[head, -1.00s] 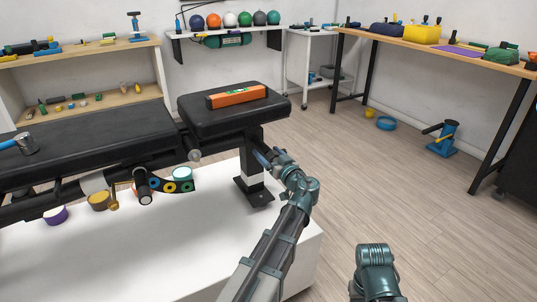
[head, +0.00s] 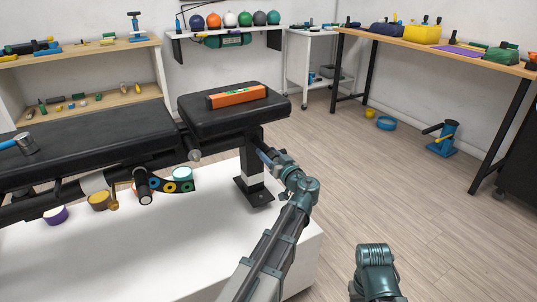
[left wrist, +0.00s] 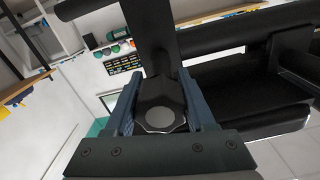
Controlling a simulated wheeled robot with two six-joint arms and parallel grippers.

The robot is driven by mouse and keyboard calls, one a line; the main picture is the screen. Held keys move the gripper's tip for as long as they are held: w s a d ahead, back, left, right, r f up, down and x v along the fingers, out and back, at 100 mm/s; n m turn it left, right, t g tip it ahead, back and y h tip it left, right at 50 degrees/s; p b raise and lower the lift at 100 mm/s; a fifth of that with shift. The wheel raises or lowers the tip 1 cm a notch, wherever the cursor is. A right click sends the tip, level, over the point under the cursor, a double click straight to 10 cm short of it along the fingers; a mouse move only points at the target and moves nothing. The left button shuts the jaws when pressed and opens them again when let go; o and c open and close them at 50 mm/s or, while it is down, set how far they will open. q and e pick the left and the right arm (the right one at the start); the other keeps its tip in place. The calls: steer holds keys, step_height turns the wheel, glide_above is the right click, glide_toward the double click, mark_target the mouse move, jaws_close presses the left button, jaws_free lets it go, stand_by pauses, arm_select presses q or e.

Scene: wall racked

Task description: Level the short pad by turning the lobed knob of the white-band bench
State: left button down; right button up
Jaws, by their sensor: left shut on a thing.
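The short black pad (head: 232,118) sits on a black post with a white band (head: 252,182) and a flat foot. An orange spirit level (head: 237,96) lies on the pad; its bubble is too small to read. My left gripper (head: 268,158) is at the right side of the post, below the pad. In the left wrist view my left gripper (left wrist: 161,100) has its blue fingers on both sides of the dark lobed knob (left wrist: 160,119) with a grey round face, shut on it. My right gripper is out of view.
A long black pad (head: 85,140) adjoins at left, with a hammer on it. Several coloured round pieces sit below its frame. The bench stands on a white platform (head: 150,250). A blue jack (head: 441,138) and a blue dish (head: 386,123) lie on the floor at right.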

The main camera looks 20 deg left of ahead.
arm_select(q)
steer(key=m, duration=0.3)
steer(key=shift+m, duration=2.1)
steer(key=shift+c, duration=1.3)
jaws_free()
steer(key=v, duration=1.4)
steer(key=shift+a, duration=0.1)
